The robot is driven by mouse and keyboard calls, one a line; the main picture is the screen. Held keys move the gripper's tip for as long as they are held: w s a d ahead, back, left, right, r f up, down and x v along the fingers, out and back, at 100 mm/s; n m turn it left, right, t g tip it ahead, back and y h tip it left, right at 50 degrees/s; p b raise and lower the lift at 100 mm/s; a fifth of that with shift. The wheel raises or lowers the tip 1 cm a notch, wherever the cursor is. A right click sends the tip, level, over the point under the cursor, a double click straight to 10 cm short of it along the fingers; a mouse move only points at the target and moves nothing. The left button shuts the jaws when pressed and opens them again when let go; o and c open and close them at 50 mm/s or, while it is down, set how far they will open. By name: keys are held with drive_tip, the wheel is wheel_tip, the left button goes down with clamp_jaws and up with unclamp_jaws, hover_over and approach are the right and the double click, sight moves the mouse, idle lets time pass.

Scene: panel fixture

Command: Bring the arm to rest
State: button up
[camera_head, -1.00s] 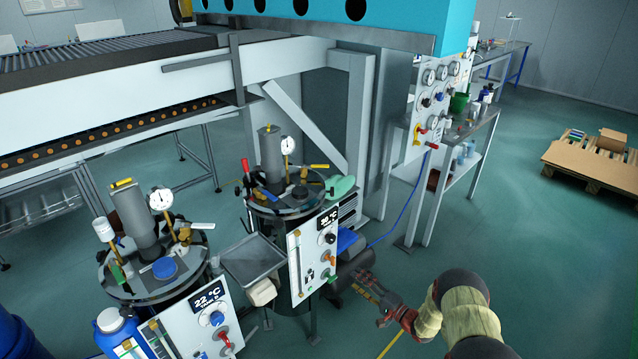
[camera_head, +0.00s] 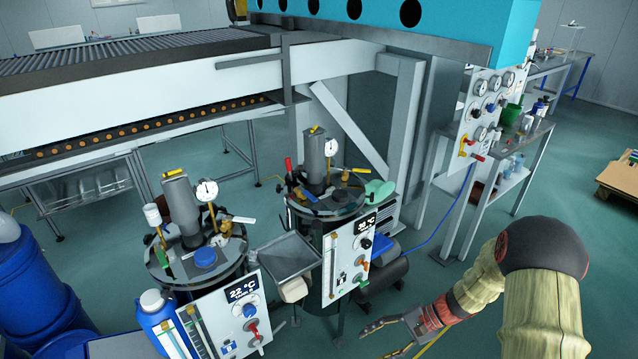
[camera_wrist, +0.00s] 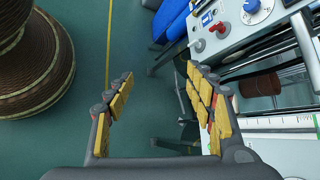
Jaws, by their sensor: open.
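My arm (camera_head: 545,300) reaches in from the lower right of the head view, bent at a dark joint. My gripper (camera_head: 378,341) is low in that view, in front of the right tank's panel and above the green floor. In the wrist view my gripper (camera_wrist: 158,82) has its two yellow-padded fingers spread apart. Nothing is between them but floor seen beyond. The fingers look apart from the equipment, but the exact distance cannot be told.
Two tanks with white panels, the left panel (camera_head: 232,318) and the right panel (camera_head: 350,255), stand left of my gripper. A grey tray (camera_head: 287,257) sits between them. A dark compressor (camera_head: 385,275) is behind my gripper. Open floor (camera_head: 590,235) lies to the right.

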drive_tip(key=s+d+r+n+h+p, duration=0.1)
drive_tip(key=s+d+r+n+h, duration=0.15)
drive_tip(key=s+r, duration=0.45)
drive_tip(key=s+d+r+n+t+h+p, duration=0.1)
drive_tip(key=s+r+n+h, duration=0.2)
drive_tip(key=r, duration=0.7)
drive_tip(key=s+d+r+n+h+p, duration=0.15)
drive_tip(key=s+r+h, duration=0.3)
drive_tip(key=r, duration=0.45)
drive_tip(key=s+a+r+n+t+p, duration=0.1)
drive_tip(key=s+r+t, duration=0.1)
drive_tip(key=r, duration=0.5)
drive_tip(key=s+a+r+t+p, duration=0.1)
drive_tip(key=s+r+t, duration=0.1)
drive_tip(key=r, duration=0.5)
drive_tip(key=shift+s+n+t, duration=0.25)
drive_tip(key=shift+n+t, duration=0.15)
drive_tip(key=shift+t, duration=0.3)
